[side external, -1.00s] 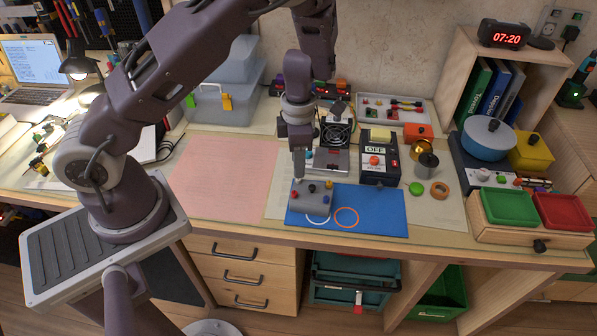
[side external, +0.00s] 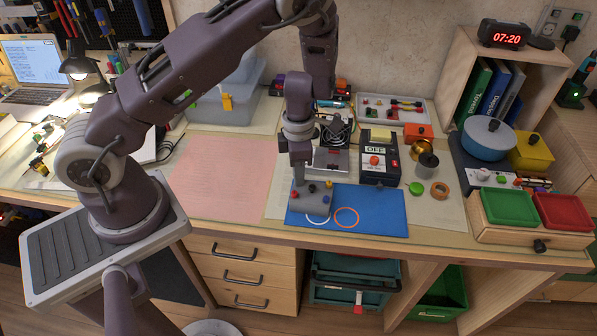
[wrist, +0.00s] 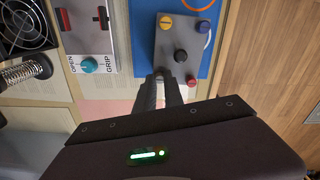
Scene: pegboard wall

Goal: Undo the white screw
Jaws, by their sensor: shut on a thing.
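A grey block (side external: 312,205) lies on the blue mat with coloured screw heads on top. In the wrist view (wrist: 170,45) it shows a yellow head (wrist: 166,22), a blue one (wrist: 204,27), a red one (wrist: 191,80) and a black one (wrist: 181,55) in the middle. My gripper (side external: 299,182) points down at the block's remaining corner, at the back left in the side view. In the wrist view its fingertips (wrist: 160,77) are close together there, shut on the white screw. The fingers hide the screw, so I cannot tell how far it stands out.
The blue mat (side external: 375,212) carries an orange ring (side external: 346,217) and a white ring beside the block. A clamp device (side external: 331,160) stands just behind, with a box marked OFF (side external: 379,165) to its right. The pink sheet (side external: 225,178) at left is clear.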

